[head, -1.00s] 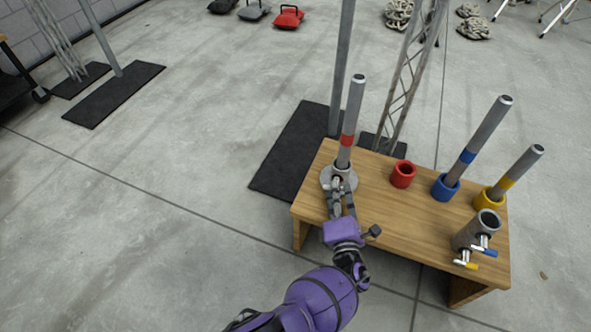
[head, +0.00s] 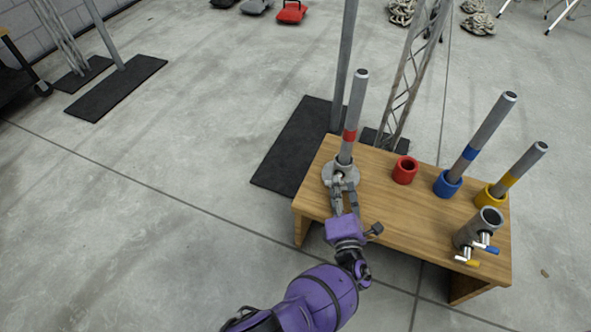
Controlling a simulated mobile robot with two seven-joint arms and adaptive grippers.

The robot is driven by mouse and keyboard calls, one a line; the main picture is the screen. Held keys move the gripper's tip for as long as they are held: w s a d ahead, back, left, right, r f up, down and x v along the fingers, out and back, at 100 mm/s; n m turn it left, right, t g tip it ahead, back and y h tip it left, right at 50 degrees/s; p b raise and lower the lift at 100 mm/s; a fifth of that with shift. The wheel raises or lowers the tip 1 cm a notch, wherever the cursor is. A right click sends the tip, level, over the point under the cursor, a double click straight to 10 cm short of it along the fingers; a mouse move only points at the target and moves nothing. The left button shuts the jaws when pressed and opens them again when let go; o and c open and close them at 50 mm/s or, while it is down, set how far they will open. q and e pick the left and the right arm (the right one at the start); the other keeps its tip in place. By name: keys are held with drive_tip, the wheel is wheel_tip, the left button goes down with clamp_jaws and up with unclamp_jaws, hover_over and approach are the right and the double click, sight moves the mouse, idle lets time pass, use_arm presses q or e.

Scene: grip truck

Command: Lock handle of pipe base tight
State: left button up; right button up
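My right gripper is not in view.
The wooden table (head: 400,212) also holds an empty red ring holder (head: 405,170), a blue-banded pipe (head: 486,130), a yellow-banded pipe (head: 523,166) and a grey tube holder (head: 466,236) with blue and yellow handles. A truss and pole stand behind the table.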

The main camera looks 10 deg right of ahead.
use_arm(q)
drive_tip(key=shift+s+a, duration=0.2)
drive_tip(key=shift+s, duration=0.95)
drive_tip(key=shift+s+a, duration=0.15)
drive_tip(key=shift+s, duration=1)
drive_tip(key=shift+s+a, duration=0.2)
drive_tip(key=shift+s, duration=0.95)
